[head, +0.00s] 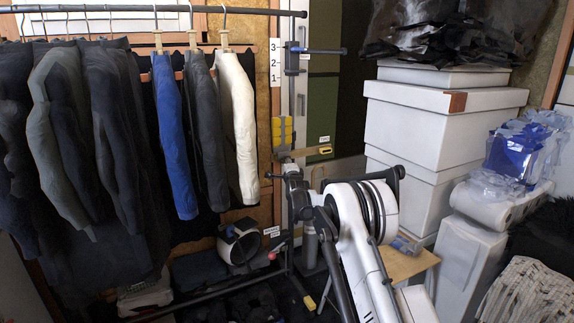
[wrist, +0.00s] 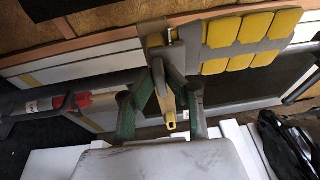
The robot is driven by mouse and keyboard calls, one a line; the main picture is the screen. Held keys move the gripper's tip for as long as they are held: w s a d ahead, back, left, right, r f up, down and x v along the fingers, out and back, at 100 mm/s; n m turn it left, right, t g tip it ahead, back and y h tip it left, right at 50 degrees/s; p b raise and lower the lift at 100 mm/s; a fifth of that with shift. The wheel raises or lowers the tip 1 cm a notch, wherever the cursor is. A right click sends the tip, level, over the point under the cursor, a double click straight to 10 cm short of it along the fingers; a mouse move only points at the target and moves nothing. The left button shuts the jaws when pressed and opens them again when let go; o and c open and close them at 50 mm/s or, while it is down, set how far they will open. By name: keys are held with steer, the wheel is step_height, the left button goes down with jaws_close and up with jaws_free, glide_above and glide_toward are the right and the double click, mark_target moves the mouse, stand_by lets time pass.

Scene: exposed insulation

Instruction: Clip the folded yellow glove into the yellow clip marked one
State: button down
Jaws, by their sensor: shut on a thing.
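A padded grey and yellow piece, which looks like the folded glove (head: 282,132), stands upright against the post; it also shows in the wrist view (wrist: 235,43). My gripper (wrist: 158,66) is shut at its plain grey end, with green finger links on both sides. In the head view my gripper is small and dark, at the glove's lower end. A tan bar with a yellow end (head: 325,151), seemingly the clip, sticks out beside the glove. In the wrist view its yellow end (wrist: 169,122) crosses between my fingers. I cannot tell whether it grips the glove.
A plate numbered 3, 2, 1 (head: 275,62) and a blue-handled clamp (head: 318,50) are above. Clothes hang from a rail (head: 150,10) at left. White boxes (head: 420,125) stack at right.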

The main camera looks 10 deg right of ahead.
steer(key=c, duration=1.7)
jaws_free()
steer(key=shift+w, duration=0.1)
steer(key=s, duration=1.2)
steer(key=shift+f, duration=0.3)
